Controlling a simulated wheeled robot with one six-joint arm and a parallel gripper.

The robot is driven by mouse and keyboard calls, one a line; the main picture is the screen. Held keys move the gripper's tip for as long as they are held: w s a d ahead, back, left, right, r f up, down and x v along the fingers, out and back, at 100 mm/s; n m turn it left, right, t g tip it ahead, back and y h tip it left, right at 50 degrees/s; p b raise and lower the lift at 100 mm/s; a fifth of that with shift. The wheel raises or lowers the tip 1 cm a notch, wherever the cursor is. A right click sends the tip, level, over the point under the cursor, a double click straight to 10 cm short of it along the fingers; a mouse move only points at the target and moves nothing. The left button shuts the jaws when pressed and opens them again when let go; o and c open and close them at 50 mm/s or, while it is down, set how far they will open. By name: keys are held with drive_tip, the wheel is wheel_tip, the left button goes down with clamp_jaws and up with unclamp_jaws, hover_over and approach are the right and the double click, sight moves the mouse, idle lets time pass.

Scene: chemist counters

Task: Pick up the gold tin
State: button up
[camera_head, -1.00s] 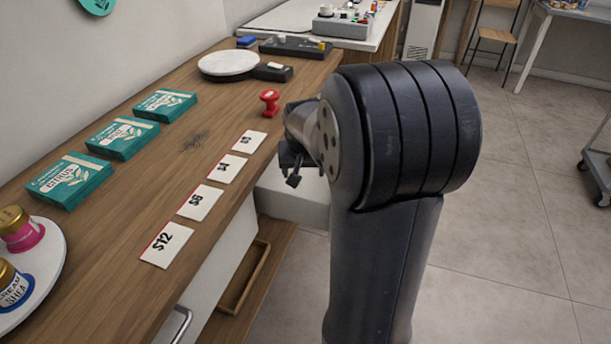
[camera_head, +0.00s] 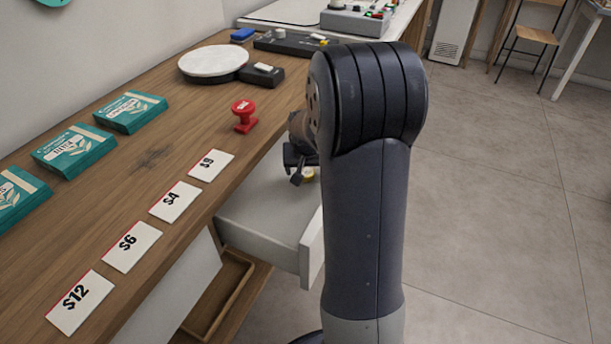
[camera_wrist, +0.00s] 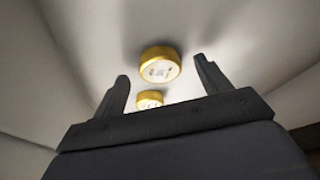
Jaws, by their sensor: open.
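A round gold tin (camera_wrist: 160,65) with a pale printed face lies in the white open drawer (camera_head: 265,215). A second, smaller-looking gold round thing (camera_wrist: 149,100) shows closer to my gripper's palm. My gripper (camera_wrist: 161,70) is open, its two dark fingers apart, with both gold things in the picture area between them. I cannot tell how far below the fingertips they are. In the head view my gripper (camera_head: 297,172) is over the drawer, and a bit of gold (camera_head: 308,174) shows beside it, mostly hidden by my arm.
The wooden counter (camera_head: 150,170) beside the drawer holds a red stamp (camera_head: 244,115), several price cards (camera_head: 132,246), teal boxes (camera_head: 75,150) and a round white plate (camera_head: 212,63). The drawer's front panel (camera_head: 311,250) stands out near my arm.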

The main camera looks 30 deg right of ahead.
drive_tip(key=shift+w+d+f, duration=0.1)
drive_tip(key=shift+w+f, duration=0.15)
drive_tip(key=shift+f, duration=0.35)
drive_tip(key=shift+c, duration=0.5)
drive_tip(key=c, duration=1)
drive_tip(key=shift+o, duration=0.2)
drive_tip(key=shift+r, duration=0.1)
